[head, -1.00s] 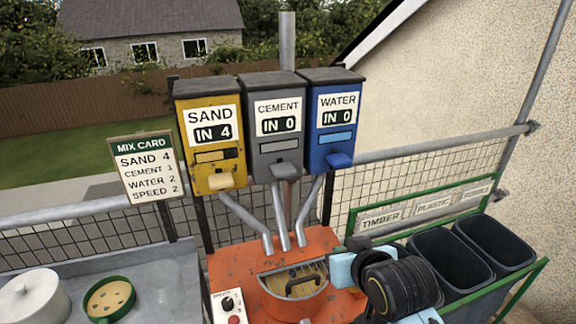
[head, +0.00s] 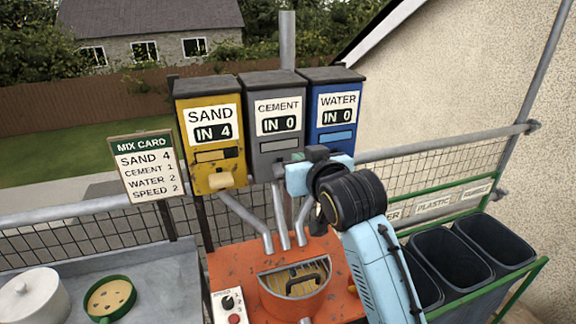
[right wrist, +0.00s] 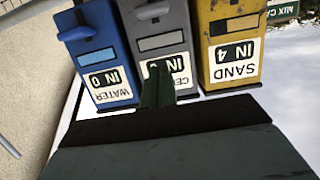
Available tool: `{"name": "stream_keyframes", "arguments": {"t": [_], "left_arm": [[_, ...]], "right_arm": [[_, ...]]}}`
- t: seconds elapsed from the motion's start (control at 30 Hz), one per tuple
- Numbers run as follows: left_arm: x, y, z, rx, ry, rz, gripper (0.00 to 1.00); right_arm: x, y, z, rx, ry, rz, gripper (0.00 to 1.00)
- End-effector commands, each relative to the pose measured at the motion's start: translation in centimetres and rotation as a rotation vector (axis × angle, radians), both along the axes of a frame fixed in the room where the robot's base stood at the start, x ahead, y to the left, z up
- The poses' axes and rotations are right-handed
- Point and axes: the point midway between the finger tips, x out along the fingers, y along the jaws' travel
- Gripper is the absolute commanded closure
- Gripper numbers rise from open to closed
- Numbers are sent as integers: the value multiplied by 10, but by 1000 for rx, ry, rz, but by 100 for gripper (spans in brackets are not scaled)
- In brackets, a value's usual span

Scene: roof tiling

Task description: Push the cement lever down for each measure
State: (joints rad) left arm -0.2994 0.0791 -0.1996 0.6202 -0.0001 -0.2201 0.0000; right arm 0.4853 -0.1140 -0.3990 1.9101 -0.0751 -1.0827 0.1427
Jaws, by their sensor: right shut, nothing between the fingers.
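The grey cement dispenser (head: 275,110) stands between the yellow sand dispenser (head: 208,130) and the blue water dispenser (head: 333,110). Its counter reads IN 0; sand reads IN 4 and water IN 0. The cement lever (right wrist: 153,11) shows at the top of the right wrist view; in the head view my right gripper mostly hides it. My right gripper (head: 292,160) is shut and empty, in front of the lower cement dispenser near its lever. Its closed fingers (right wrist: 158,88) overlap the cement label in the wrist view; contact cannot be told. My left gripper is out of view.
The mix card (head: 148,168) reads sand 4, cement 1, water 2, speed 2. An orange mixer (head: 240,262) with a speed dial sits below the chutes. Dark bins (head: 450,258) stand at right; a white pot (head: 35,297) and green-rimmed bowl (head: 110,297) are at left.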

Motion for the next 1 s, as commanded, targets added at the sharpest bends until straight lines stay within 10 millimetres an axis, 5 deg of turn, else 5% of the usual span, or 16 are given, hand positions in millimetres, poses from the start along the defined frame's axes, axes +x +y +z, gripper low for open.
{"name": "stream_keyframes", "arguments": {"t": [0.6,0.8,1.0], "left_arm": [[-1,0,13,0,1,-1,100],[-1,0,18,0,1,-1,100],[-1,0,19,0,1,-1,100]], "right_arm": [[83,26,-22,-1,3,-1,100],[80,26,-52,0,3,0,100],[80,26,-61,1,1,1,100]]}}
